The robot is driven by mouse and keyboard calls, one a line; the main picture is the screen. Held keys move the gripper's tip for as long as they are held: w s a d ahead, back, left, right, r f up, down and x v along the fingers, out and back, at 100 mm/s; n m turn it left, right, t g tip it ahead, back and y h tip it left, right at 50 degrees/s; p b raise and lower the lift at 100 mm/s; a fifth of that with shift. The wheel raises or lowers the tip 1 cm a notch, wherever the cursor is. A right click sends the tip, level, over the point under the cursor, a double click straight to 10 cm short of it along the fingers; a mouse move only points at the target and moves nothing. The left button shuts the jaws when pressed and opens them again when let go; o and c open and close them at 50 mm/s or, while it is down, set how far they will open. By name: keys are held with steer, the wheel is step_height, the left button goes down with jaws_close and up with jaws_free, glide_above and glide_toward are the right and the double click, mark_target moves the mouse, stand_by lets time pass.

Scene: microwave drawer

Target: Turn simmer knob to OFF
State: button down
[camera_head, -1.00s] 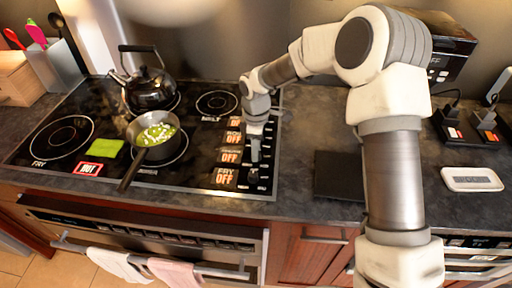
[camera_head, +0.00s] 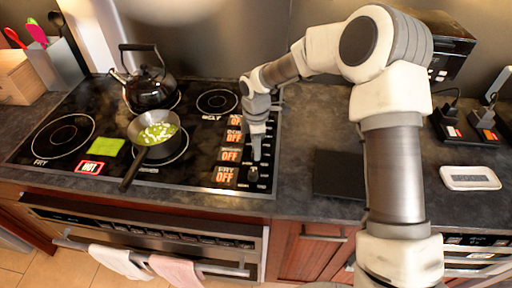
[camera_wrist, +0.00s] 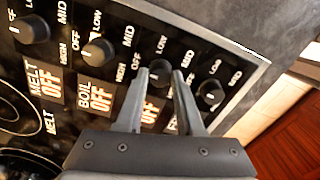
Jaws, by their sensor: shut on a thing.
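The simmer knob (camera_wrist: 158,76) is a dark round knob, third in the row on the stove's right side. My gripper (camera_wrist: 160,70) is shut on it, one finger on each side, in the wrist view. In the head view my gripper (camera_head: 256,155) points down onto the knob row, and the knob is mostly hidden. The simmer display (camera_head: 230,155) reads OFF in the head view. In the wrist view a finger covers part of it. The knob's pointer direction cannot be told.
The fry knob (camera_wrist: 210,95) is close to the right finger, and the boil knob (camera_wrist: 98,50) is to the left. A pan (camera_head: 154,152) with green and white food and a black kettle (camera_head: 150,88) stand on the cooktop. The counter right of the stove has a dark mat (camera_head: 339,181).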

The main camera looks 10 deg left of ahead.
steer(key=c, duration=0.5)
jaws_free()
steer(key=shift+c, duration=0.2)
steer(key=shift+r, duration=0.1)
step_height(320, 180, up, 17)
steer(key=shift+r, duration=0.15)
